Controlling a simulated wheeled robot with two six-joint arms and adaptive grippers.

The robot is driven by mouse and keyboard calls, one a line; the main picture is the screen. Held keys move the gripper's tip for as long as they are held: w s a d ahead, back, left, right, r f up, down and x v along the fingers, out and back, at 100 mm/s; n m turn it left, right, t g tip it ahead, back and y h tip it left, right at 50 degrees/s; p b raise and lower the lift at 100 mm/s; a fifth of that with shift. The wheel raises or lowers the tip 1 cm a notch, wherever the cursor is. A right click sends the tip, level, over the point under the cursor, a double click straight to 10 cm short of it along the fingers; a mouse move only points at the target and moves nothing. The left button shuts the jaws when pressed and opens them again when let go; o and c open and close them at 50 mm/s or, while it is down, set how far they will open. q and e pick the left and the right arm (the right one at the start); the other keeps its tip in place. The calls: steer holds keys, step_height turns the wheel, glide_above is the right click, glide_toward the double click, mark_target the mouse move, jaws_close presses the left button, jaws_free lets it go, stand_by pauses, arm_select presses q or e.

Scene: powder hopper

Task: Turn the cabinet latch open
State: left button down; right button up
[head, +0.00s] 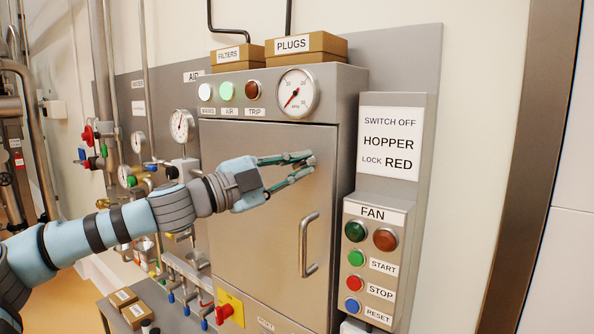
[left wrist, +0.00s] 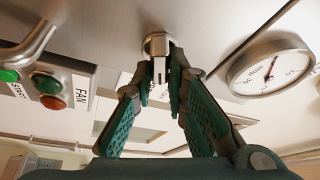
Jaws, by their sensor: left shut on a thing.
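The cabinet latch (left wrist: 158,44) is a small round metal knob with a flat bar, seen in the left wrist view. It sits on the upper right of the steel cabinet door (head: 262,215). In the head view the fingertips mostly cover the latch (head: 310,161). My left gripper (head: 302,166) reaches in from the left, its fingers narrowed on the latch. In the left wrist view the green finger pads of the gripper (left wrist: 162,82) stand on both sides of the latch bar. My right gripper does not show.
A vertical door handle (head: 306,245) is below my left gripper. A round gauge (head: 297,93) sits above the door. The fan button panel (head: 372,265) stands to the right. A red knob on a yellow plate (head: 228,310) is low on the cabinet. Pipes and valves crowd the left.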

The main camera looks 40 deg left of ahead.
arm_select(q)
steer(key=m+g+b, duration=0.2)
steer(key=m, duration=0.3)
stand_by(0.5)
steer(key=c, duration=1.6)
jaws_free()
